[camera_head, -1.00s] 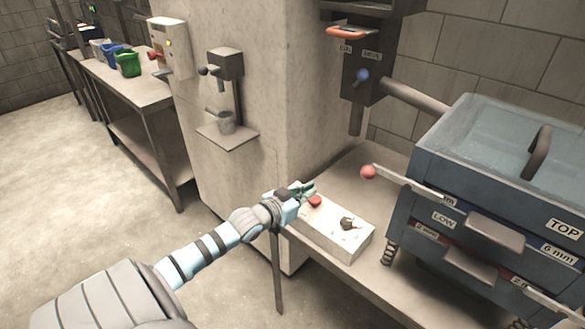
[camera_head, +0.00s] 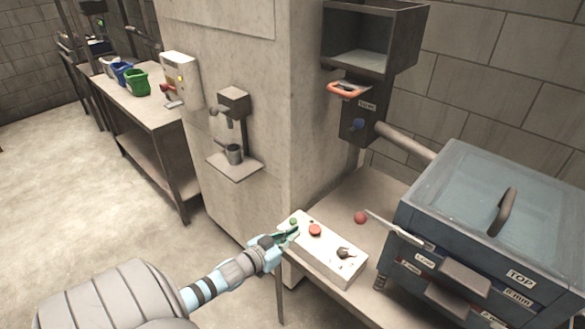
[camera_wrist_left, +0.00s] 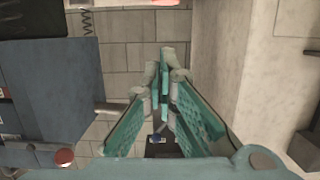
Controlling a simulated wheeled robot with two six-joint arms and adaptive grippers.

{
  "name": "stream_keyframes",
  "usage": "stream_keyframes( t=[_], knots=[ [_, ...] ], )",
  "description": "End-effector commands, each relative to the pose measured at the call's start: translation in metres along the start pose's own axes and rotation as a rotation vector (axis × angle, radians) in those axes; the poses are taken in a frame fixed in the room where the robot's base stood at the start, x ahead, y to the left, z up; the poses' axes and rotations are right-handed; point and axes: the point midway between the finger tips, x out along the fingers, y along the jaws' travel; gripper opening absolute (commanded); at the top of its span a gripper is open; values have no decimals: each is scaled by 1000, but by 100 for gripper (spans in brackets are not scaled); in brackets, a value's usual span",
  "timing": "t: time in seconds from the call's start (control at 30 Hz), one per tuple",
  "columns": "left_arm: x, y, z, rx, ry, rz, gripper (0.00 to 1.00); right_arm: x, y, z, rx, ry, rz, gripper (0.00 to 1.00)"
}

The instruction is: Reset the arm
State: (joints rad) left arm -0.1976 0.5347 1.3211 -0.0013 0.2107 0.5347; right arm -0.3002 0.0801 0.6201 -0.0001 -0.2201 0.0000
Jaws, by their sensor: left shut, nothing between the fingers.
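My left gripper (camera_head: 290,236) is at the left end of a white control box (camera_head: 325,255) in the head view. Its fingers are shut with nothing between them. The box top carries a green button (camera_head: 293,221), a red button (camera_head: 315,230) and a dark knob (camera_head: 343,253). The gripper tip is close by the green button; I cannot tell whether they touch. In the left wrist view the teal fingers (camera_wrist_left: 164,85) come together, with the block wall beyond. My right gripper is not in view.
A blue sieve machine (camera_head: 470,215) with a red-knobbed lever (camera_head: 361,218) stands on the bench at right. A dark hopper unit (camera_head: 372,45) hangs on the wall. A pillar shelf (camera_head: 235,166) holds a grey cup (camera_head: 234,154). Bins (camera_head: 137,82) stand on the far left table.

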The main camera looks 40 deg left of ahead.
Motion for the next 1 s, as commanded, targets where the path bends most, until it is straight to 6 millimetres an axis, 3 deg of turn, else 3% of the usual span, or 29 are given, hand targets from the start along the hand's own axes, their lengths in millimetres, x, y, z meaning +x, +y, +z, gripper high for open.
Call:
stream_keyframes(
  t=[0.73, 0.77, 0.87, 0.97, 1.0],
  knots=[
    [0, -1, 2, 35, -10, -6, 0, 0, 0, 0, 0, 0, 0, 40],
    [0, -5, 8, 69, -34, -19, 0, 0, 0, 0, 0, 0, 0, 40],
    [-12, -26, 56, 160, -176, -81, 0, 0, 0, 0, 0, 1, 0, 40],
    [-46, -36, 144, 220, -411, -141, 0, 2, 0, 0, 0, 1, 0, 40],
    [-68, -33, 184, 230, -519, -153, 0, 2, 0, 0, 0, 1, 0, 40]
  ],
)
